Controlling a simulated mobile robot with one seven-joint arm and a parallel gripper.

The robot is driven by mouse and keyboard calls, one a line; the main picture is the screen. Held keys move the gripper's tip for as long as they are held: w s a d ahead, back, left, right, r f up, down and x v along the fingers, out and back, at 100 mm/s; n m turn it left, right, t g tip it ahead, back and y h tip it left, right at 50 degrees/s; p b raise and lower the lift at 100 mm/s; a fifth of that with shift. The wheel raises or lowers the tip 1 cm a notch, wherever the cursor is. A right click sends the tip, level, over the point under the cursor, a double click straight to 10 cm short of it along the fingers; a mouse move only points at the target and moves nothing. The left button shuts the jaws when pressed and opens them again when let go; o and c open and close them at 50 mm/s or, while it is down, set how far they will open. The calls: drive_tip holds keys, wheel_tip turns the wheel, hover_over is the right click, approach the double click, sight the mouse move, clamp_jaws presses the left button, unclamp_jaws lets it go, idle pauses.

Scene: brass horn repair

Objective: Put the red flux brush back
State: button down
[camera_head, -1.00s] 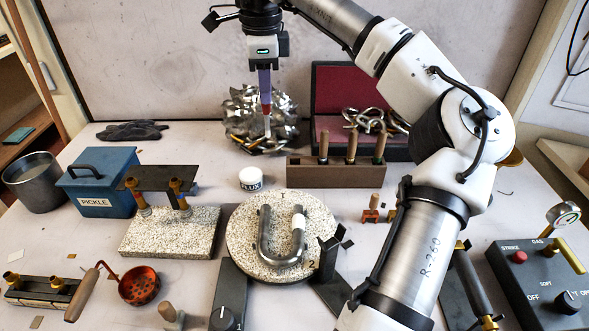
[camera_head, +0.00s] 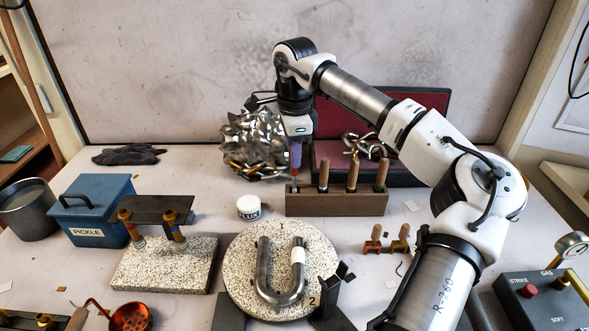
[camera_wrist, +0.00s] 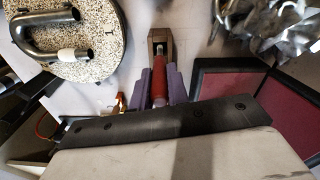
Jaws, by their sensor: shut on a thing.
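The red flux brush (camera_head: 297,151) is upright in my gripper (camera_head: 296,160). In the wrist view the purple fingers of my gripper (camera_wrist: 158,88) are shut on both sides of the brush's red handle (camera_wrist: 159,72). The brush points down at the left end of the wooden rack (camera_head: 335,204), where the rack's end also shows in the wrist view (camera_wrist: 160,37). The brush's lower tip is at the level of the rack's top; I cannot tell whether it is inside a hole or just above it. Several wooden-handled tools stand in the rack to the right.
A white flux jar (camera_head: 248,207) stands left of the rack. A crumpled metal heap (camera_head: 252,143) is behind and left of my gripper. An open red-lined case (camera_head: 425,115) is behind the rack. The round soldering board (camera_head: 240,272) with a bent tube lies in front.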

sight(294, 175)
drive_tip(key=shift+f+p, duration=0.35)
drive_tip(key=shift+f, duration=2.25)
drive_tip(key=shift+f, duration=0.2)
drive_tip(key=c, duration=1.4)
unclamp_jaws()
drive_tip(key=shift+o, duration=0.2)
drive_tip(key=shift+r, duration=0.1)
wheel_tip(294, 175, up, 12)
drive_tip(key=shift+r+b, duration=0.15)
drive_tip(key=shift+b, duration=0.65)
